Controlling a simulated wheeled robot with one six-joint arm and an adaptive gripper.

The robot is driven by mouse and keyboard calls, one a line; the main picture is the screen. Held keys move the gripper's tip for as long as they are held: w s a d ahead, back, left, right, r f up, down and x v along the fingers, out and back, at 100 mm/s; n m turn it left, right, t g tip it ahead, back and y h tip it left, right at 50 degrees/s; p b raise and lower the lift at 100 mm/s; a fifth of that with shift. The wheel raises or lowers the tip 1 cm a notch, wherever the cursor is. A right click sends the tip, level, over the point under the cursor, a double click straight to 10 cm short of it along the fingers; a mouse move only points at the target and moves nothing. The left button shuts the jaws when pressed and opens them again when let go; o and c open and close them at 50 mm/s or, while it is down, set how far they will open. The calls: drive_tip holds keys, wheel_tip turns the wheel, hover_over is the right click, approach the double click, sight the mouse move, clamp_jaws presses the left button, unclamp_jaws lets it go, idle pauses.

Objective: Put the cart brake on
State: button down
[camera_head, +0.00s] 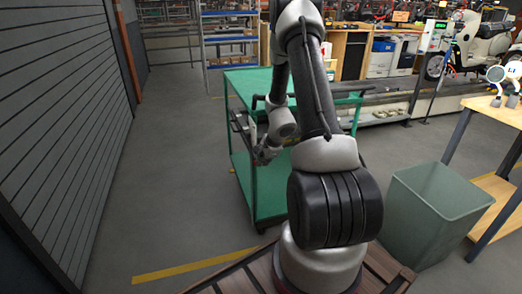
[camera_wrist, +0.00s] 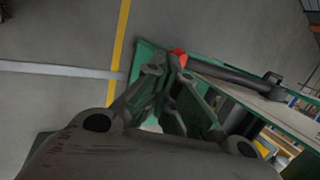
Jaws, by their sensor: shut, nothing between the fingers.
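The green cart (camera_head: 247,80) stands on the floor behind my arm in the head view, with an upper and a lower shelf. In the wrist view its green edge (camera_wrist: 146,58) lies just past my fingertips. A small red part (camera_wrist: 179,57) shows at the cart's corner, beside the end of a dark bar (camera_wrist: 235,75); I cannot tell for sure that it is the brake. My gripper (camera_wrist: 170,72) is shut and empty, close to the red part; contact cannot be told. In the head view my gripper (camera_head: 266,156) is at the cart's left side, below the top shelf.
A grey-green bin (camera_head: 433,212) and a wooden-topped table (camera_head: 497,109) stand at the right. A slatted grey wall (camera_head: 60,110) runs along the left. The floor (camera_head: 185,180) between wall and cart is clear, with a yellow line (camera_head: 195,265) in front.

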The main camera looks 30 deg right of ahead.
drive_tip(key=shift+s+d+x, duration=0.1)
drive_tip(key=shift+x, duration=0.75)
drive_tip(key=shift+s+d+x, duration=0.1)
drive_tip(key=shift+d+x, duration=0.05)
drive_tip(key=shift+x, duration=0.7)
drive_tip(key=shift+f, duration=0.1)
drive_tip(key=s+a+r, duration=0.1)
drive_tip(key=s+r, duration=0.6)
drive_tip(key=s, duration=0.4)
drive_tip(key=shift+s+r, duration=0.35)
